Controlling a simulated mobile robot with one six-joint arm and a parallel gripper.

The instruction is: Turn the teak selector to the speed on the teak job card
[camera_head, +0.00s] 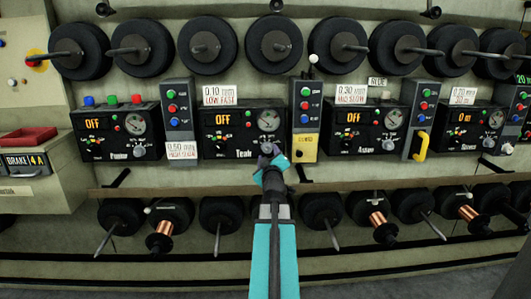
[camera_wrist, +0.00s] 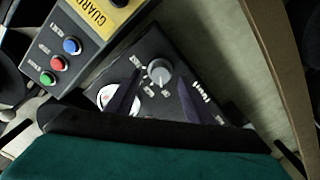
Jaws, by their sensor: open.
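The Teak panel (camera_head: 236,139) is a black box with an orange display (camera_head: 222,120) reading OFF and a round gauge (camera_head: 268,119). Its grey selector knob (camera_wrist: 159,72) shows in the wrist view with small labels around it; I cannot read them or its setting surely. My gripper (camera_wrist: 158,88) is open, its dark fingers on either side of and below the knob in the picture. I cannot tell whether they touch it. In the head view my gripper (camera_head: 270,153) covers the knob's area. A white card (camera_head: 220,95) above the panel seems to read 0.10 mm, LOW FAST.
A button box with a yellow GUARD part (camera_head: 304,152) stands close right of the panel, and another button box (camera_head: 178,108) left. Another card (camera_head: 182,150) seems to read 0.50 mm. Similar panels flank it. A ledge (camera_head: 345,186) runs below, with spools underneath.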

